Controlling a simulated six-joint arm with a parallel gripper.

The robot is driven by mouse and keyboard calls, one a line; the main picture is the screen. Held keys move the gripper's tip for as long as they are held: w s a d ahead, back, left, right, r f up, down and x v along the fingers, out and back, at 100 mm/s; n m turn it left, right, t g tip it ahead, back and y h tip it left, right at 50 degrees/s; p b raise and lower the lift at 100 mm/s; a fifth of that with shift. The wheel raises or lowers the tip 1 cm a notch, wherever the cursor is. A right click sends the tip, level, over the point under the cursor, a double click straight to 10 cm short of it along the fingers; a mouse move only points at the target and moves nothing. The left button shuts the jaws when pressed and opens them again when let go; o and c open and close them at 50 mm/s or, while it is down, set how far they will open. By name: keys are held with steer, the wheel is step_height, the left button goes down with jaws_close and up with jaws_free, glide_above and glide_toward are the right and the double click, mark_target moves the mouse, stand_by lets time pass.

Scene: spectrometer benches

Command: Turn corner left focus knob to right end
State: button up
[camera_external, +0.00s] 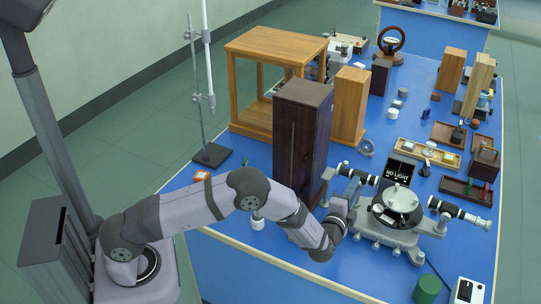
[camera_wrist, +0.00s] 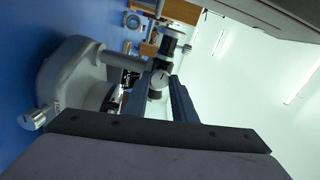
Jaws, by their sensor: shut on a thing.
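The grey spectrometer (camera_external: 385,237) stands at the near corner of the blue bench, with a round silver table on top. Its left tube (camera_external: 357,174) points toward my arm, and its right tube (camera_external: 462,214) points to the right. My gripper (camera_external: 340,206) is beside the left tube, at its near side. In the wrist view, my two blue-grey fingers (camera_wrist: 160,98) close around a small silver focus knob (camera_wrist: 160,80) under the dark and silver tube (camera_wrist: 170,45). The grey spectrometer base fills the left of that view. The knob is hidden in the external view.
A tall dark wooden box (camera_external: 303,135) stands close behind my forearm. A black "NO LIGHT" box (camera_external: 400,168) is behind the spectrometer. A green cylinder (camera_external: 427,289) and a white power box (camera_external: 467,291) stand at the near right.

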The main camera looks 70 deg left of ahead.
steer(key=m+p, duration=0.1)
steer(key=m, duration=0.7)
steer(key=shift+m+p, duration=0.3)
steer(key=shift+m, duration=0.4)
steer(key=o, duration=1)
steer(key=shift+o, duration=0.2)
steer(key=b+v, duration=0.2)
steer(key=v, duration=0.5)
